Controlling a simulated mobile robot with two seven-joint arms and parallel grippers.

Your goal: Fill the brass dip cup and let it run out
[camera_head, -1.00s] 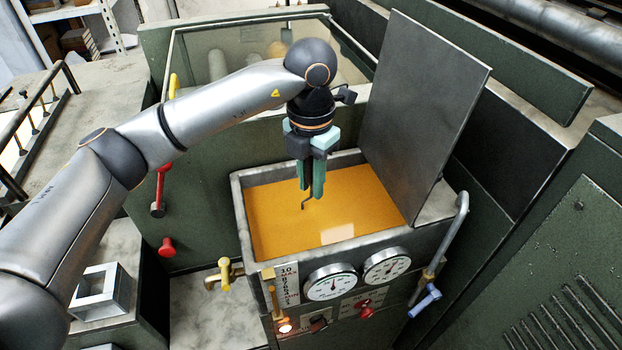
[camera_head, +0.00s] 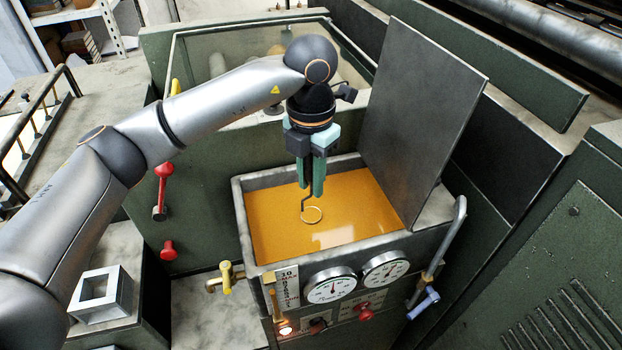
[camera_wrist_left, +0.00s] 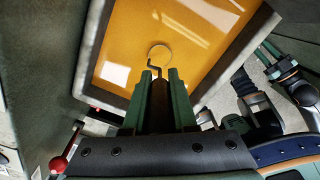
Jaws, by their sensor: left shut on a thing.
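My left gripper (camera_head: 311,192) is shut on the thin dark handle of the brass dip cup and points straight down over the open tank (camera_head: 238,215). The tank holds glossy amber liquid (camera_head: 360,200). The cup (camera_head: 311,215) shows as a pale brass ring at the liquid's surface, with amber inside the ring; its body is hidden below. The ring also shows in the left wrist view (camera_wrist_left: 160,54), just past the fingertips (camera_wrist_left: 159,73).
A raised dark lid (camera_head: 425,115) stands at the tank's right. Two round gauges (camera_head: 331,285) and a brass tap (camera_head: 225,278) are on its front and left side. A grey pipe handle (camera_head: 440,250) is at the right. A square metal block (camera_head: 100,293) lies at the lower left.

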